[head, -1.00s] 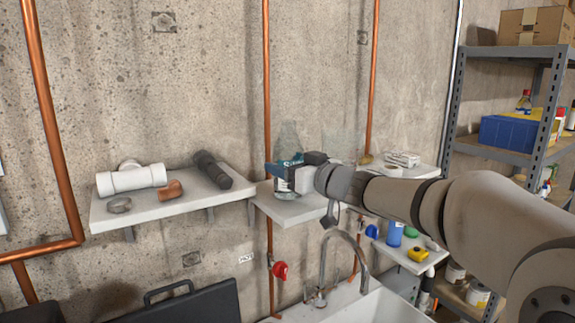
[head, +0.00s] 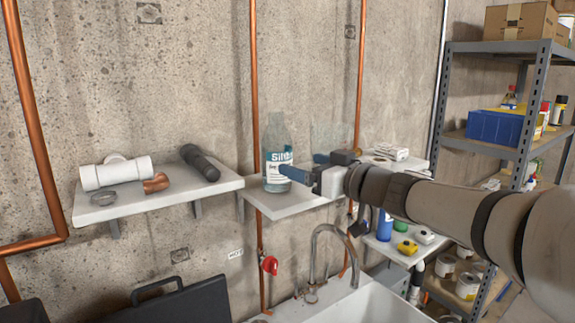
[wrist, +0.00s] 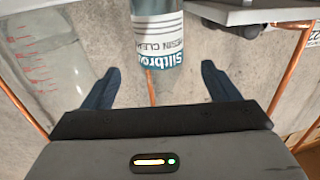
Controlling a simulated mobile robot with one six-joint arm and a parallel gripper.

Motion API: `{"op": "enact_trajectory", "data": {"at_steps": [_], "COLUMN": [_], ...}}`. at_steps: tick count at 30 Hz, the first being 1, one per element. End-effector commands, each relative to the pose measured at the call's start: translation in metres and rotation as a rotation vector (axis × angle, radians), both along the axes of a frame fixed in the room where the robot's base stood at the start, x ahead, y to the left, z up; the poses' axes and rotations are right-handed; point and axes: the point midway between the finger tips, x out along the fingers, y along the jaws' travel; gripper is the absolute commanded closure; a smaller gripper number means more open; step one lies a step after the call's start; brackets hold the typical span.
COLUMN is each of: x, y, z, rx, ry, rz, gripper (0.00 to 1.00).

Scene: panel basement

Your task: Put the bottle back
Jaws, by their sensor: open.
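The bottle (head: 275,150) is clear with a pale blue tint and a white and teal label. It stands upright on the small middle shelf (head: 290,203), near its left end. My gripper (head: 304,170) is open, just right of the bottle in the head view. One blue finger overlaps the label's right side there. In the wrist view the bottle (wrist: 157,35) lies ahead of the gap between the open blue fingers (wrist: 160,85), and the gap itself is empty. The bottle's far end is cut off in the wrist view.
A clear vessel (head: 330,135) stands behind my gripper; its red marks show in the wrist view (wrist: 35,50). The left shelf (head: 140,207) holds pipe fittings and a dark cylinder. Copper pipes run up the wall. A sink and tap (head: 318,255) are below, a metal rack (head: 520,150) at right.

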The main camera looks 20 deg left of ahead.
Motion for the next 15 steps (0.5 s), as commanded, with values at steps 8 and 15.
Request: {"op": "enact_trajectory", "data": {"at_steps": [8, 15], "x": [-0.013, -0.011], "y": [-0.023, -0.030], "z": [-0.001, 0.001], "rx": [-0.001, 0.002], "ry": [0.001, -0.005], "rz": [-0.001, -0.037], "gripper": [0.18, 0.18]}}
